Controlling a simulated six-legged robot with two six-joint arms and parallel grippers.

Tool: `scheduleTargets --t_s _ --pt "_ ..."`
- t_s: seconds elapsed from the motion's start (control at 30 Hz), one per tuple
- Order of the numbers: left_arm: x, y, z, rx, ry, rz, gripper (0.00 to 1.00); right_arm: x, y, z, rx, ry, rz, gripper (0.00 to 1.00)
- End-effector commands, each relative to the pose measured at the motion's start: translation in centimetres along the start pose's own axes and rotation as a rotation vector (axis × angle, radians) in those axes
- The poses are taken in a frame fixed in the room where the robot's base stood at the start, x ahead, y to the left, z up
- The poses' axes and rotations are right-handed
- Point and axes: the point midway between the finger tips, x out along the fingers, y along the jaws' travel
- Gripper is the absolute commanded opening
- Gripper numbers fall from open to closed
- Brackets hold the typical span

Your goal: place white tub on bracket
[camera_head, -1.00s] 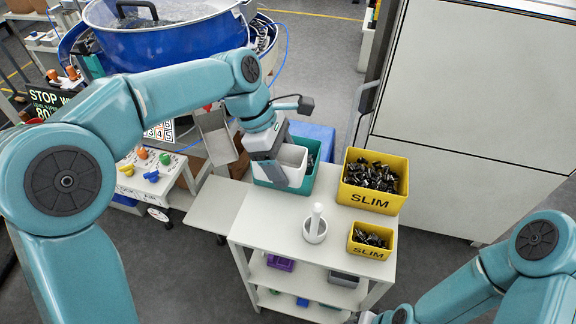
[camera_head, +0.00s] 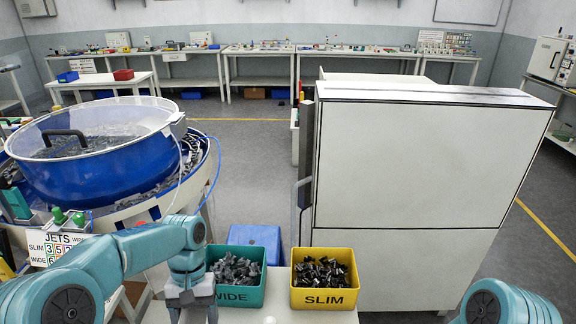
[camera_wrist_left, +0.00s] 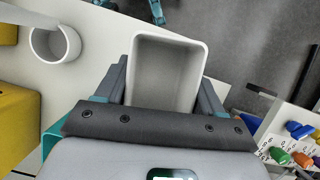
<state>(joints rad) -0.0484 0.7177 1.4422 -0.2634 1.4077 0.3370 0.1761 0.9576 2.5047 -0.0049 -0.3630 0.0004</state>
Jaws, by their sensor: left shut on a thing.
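The white tub (camera_wrist_left: 168,42) sits between the two fingers of my left gripper (camera_wrist_left: 162,88) in the left wrist view. It is gripped by its sides, with its open top facing the camera, and its inside looks empty. In the head view my left gripper (camera_head: 190,297) is at the bottom, just left of the teal bin, and I cannot make out the tub there. I cannot pick out the bracket in either view. My right arm shows at the bottom right of the head view, but its gripper is out of frame.
A teal WIDE bin (camera_head: 240,295) and a yellow SLIM bin (camera_head: 325,297) hold dark parts. A blue bowl feeder (camera_head: 95,155) stands at left, a large white cabinet (camera_head: 420,170) at right.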

Motion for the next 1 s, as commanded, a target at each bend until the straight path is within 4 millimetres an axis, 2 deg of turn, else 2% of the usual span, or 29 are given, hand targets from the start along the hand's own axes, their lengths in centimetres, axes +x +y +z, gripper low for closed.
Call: scheduleTargets --t_s 0.17,0.87,1.0 --pt "-0.01 -0.06 0.15 0.111 0.001 -0.045 0.31 0.00 0.00 0.00 0.000 0.000 0.000 0.43" --pt "-0.03 -0.06 0.15 0.112 0.002 -0.044 0.31 0.00 0.00 0.00 0.000 0.000 0.000 0.43" --pt "-0.01 -0.04 0.12 0.166 0.002 -0.067 0.31 0.00 0.00 0.00 0.000 0.000 0.000 0.43"
